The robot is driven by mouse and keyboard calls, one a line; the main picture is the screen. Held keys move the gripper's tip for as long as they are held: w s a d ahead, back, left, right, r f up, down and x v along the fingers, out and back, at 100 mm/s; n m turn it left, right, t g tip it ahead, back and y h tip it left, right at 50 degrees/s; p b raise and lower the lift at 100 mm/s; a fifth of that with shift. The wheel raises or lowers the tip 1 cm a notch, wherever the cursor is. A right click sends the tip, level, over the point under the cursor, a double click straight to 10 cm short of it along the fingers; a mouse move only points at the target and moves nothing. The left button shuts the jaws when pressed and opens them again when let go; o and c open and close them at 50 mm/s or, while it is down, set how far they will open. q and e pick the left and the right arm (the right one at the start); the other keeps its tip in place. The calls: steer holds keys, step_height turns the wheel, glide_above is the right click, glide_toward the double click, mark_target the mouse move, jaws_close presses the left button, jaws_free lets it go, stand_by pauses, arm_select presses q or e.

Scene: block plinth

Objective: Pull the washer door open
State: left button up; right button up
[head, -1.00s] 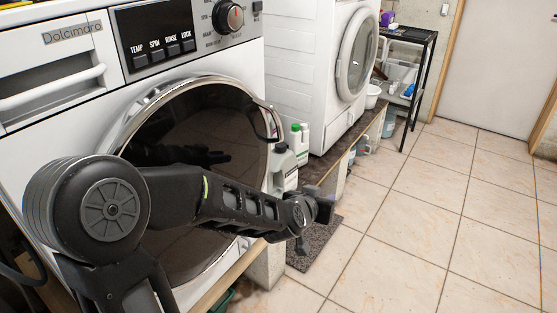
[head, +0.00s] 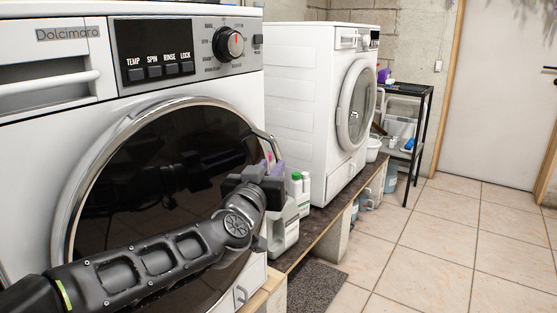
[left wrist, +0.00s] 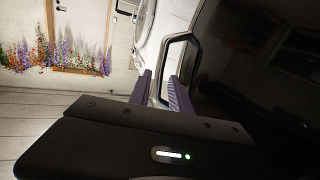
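The near white washer (head: 30,120) has a round door (head: 170,135) of dark glass with a chrome rim, and it looks closed. Its handle (head: 262,134) is a loop on the door's right edge. My left gripper (head: 271,160) is at this handle, hiding its lower part. In the left wrist view the handle (left wrist: 186,38) runs down between the two purple fingers of my left gripper (left wrist: 160,88). The fingers are apart; I cannot tell whether they touch the handle. My right gripper is in neither view.
White bottles (head: 290,225) stand right of the washer, close to my left gripper. A second white machine (head: 310,110) is farther back on the same ledge. A black shelf (head: 412,130) stands beyond it. The tiled floor (head: 430,250) on the right is clear.

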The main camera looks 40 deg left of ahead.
mark_target(278, 159)
arm_select(q)
steer(key=b+x, duration=0.1)
steer(key=x, duration=0.5)
steer(key=shift+w+a+b, duration=0.1)
steer(key=shift+w+b, duration=0.2)
steer(key=shift+c, duration=0.5)
jaws_close()
steer(key=shift+f, duration=0.1)
stand_by(0.5)
